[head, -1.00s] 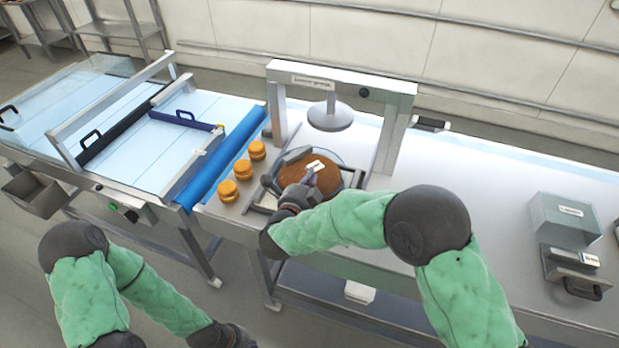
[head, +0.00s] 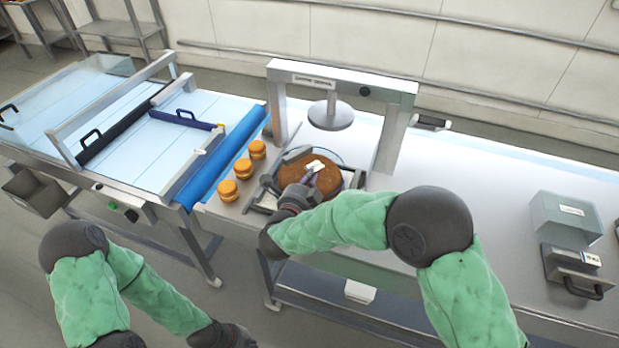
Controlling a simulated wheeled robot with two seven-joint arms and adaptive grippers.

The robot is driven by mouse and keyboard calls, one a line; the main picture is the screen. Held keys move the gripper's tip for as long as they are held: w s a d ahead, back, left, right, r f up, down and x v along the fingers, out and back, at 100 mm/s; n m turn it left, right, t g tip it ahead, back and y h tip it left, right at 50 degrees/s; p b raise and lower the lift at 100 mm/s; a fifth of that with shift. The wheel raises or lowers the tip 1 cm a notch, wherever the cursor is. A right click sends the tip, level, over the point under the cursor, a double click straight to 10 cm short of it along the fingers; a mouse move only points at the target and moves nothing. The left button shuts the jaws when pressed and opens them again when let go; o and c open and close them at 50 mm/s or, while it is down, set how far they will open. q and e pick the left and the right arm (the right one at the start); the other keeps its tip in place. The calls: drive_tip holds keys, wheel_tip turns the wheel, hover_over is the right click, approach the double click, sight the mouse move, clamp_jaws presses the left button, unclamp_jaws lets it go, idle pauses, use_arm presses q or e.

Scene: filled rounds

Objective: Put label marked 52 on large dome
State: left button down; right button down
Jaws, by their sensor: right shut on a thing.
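The large brown dome (head: 322,178) sits in a dark-framed holder under the press frame. My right gripper (head: 309,175) reaches over the front left of the dome and is shut on a small white label (head: 316,165). The label lies at or just above the dome's top; I cannot tell whether it touches. The number on it is too small to read. My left gripper (head: 240,338) hangs low at the bottom of the view, away from the table, and its fingers cannot be made out.
The press frame (head: 398,115) with a round grey plate (head: 331,115) stands over the dome. Several small orange-brown rounds (head: 228,190) stand to its left, beside a blue roll (head: 222,155). A label box (head: 566,218) is at the right. The table between is clear.

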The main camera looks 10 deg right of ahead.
drive_tip(key=shift+s+f, duration=0.2)
drive_tip(key=shift+f, duration=0.3)
drive_tip(key=c, duration=1.3)
unclamp_jaws()
drive_tip(key=shift+c, duration=0.3)
drive_tip(key=shift+r, duration=0.3)
drive_tip(key=shift+o, duration=1.2)
drive_tip(key=shift+r+p, duration=0.55)
drive_tip(key=shift+w+r+p, duration=0.2)
drive_tip(key=shift+r+p, duration=1.4)
drive_tip(key=shift+r, duration=1.4)
